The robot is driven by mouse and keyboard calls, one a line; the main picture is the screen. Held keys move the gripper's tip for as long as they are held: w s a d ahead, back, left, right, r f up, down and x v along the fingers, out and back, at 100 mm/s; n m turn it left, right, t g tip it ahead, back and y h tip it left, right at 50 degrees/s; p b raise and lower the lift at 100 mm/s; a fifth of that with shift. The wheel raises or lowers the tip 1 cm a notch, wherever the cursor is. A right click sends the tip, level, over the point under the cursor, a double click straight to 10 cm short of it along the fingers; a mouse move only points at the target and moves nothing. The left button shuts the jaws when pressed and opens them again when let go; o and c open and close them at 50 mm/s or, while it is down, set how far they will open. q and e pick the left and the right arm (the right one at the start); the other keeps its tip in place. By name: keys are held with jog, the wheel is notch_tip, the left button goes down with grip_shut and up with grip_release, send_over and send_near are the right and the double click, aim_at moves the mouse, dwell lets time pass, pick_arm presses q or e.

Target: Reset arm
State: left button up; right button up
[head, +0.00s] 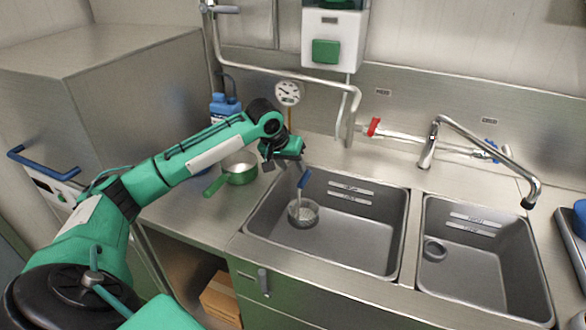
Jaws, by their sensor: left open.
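My left arm reaches in from the left, green and white. My left gripper (284,167) is open and empty, above the counter by the left sink's back left corner. Below and right of it, a small round container or strainer (303,212) rests in the left sink (355,228). My right gripper is out of view.
A green pot (238,172) stands on the counter left of the gripper. A blue bottle (224,106) and a round gauge (288,93) are behind the arm. The right sink (480,265) looks empty. A faucet (432,140) arches over the sinks' back edge.

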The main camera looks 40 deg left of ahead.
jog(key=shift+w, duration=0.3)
